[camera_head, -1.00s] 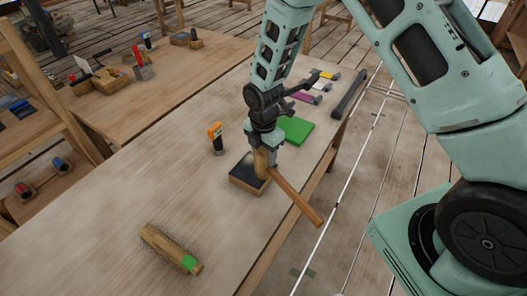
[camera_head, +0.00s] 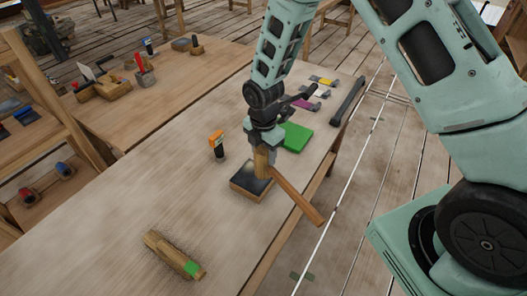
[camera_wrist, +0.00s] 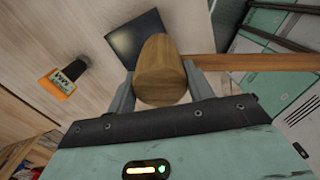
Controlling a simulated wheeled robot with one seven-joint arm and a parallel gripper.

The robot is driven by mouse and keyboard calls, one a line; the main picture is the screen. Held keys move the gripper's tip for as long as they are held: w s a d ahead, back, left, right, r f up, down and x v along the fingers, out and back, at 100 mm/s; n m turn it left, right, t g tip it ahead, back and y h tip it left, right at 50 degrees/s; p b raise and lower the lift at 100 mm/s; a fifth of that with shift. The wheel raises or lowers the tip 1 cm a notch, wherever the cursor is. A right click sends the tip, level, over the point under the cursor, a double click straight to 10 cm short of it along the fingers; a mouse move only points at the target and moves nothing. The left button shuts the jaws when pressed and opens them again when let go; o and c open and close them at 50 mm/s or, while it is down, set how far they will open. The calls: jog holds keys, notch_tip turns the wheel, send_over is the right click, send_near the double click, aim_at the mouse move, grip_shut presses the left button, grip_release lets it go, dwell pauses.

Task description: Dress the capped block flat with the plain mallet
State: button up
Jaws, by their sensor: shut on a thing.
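The capped block (camera_head: 243,190) stands on the workbench in the head view, a low wooden block with a black top. The black top (camera_wrist: 138,37) also shows in the wrist view, partly hidden by the mallet head. My gripper (camera_head: 262,148) is shut on the plain mallet, whose wooden head (camera_head: 261,165) hangs upright over the block's right part. Its handle (camera_head: 298,200) slants down to the right, past the block. In the wrist view my gripper (camera_wrist: 162,88) has a finger on each side of the mallet head (camera_wrist: 160,72). I cannot tell whether head and cap touch.
A second mallet with a green band (camera_head: 173,254) lies at the front of the bench. An orange-topped tool (camera_head: 217,145) stands left of the block. A green plate (camera_head: 297,137) lies behind, with a dark bar (camera_head: 348,100) farther back.

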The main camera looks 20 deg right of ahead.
notch_tip(320, 180, down, 5)
jog(key=b, duration=0.3)
jog(key=shift+r, duration=0.35)
jog(key=shift+c, duration=0.7)
jog(key=shift+r+p, duration=1.6)
jog(key=shift+r, duration=0.6)
